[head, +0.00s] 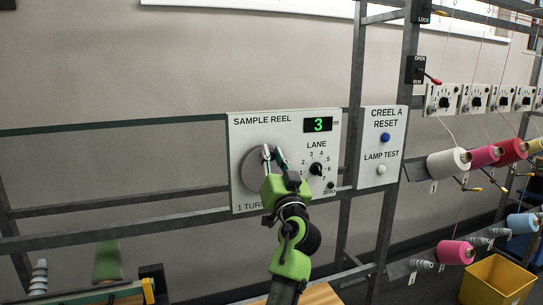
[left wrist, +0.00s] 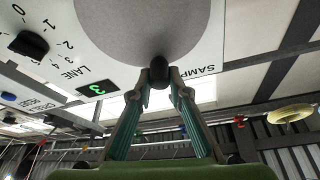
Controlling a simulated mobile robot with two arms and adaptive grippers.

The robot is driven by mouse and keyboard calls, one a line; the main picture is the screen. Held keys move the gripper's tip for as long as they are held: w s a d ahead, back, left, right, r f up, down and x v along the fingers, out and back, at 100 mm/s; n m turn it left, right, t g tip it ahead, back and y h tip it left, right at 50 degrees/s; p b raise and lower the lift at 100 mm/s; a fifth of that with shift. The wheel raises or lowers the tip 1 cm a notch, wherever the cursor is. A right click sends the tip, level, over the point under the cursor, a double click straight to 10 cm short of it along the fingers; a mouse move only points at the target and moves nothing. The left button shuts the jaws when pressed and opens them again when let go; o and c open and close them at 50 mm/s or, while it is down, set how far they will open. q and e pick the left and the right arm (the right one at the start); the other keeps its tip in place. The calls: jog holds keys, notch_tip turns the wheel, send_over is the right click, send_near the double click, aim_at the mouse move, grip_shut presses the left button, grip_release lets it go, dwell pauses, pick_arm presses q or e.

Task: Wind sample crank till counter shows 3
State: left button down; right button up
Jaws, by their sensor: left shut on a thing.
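The sample reel panel (head: 285,122) is a white plate on the metal frame. Its counter (head: 318,125) shows a green 3; it also shows in the left wrist view (left wrist: 97,88). The crank is a grey disc (head: 250,172) at the panel's left, and it fills the top of the left wrist view (left wrist: 140,22). My left gripper (head: 270,156) is in front of the disc. In the left wrist view its fingers are shut on the dark crank knob (left wrist: 159,70) at the disc's edge. My right gripper is in neither view.
A black lane dial (head: 316,169) and a small zero button (head: 331,185) sit right of the crank. The Creel A panel (head: 381,160) has a blue reset button (head: 385,137) and a white lamp test button (head: 381,170). Yarn cones and a yellow bin (head: 495,281) stand at the right.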

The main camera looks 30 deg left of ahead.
pick_arm(q)
jog(key=shift+w+d, duration=0.1)
jog(key=shift+w+d+m+p, duration=0.15)
jog(key=shift+m+p, duration=0.15)
jog(key=shift+m, duration=0.2)
jog(key=shift+w+d+f+m+t+h+p, duration=0.15)
jog(key=shift+m+h, duration=0.1)
jog(key=shift+m, duration=0.15)
jog(key=shift+w+f+m+t+h+p, duration=0.15)
jog(key=shift+m+h, duration=0.1)
jog(key=shift+m, duration=0.15)
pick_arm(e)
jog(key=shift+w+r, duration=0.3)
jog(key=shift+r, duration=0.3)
pick_arm(q)
jog(key=c, duration=1.9)
grip_release()
jog(key=shift+w, duration=0.15)
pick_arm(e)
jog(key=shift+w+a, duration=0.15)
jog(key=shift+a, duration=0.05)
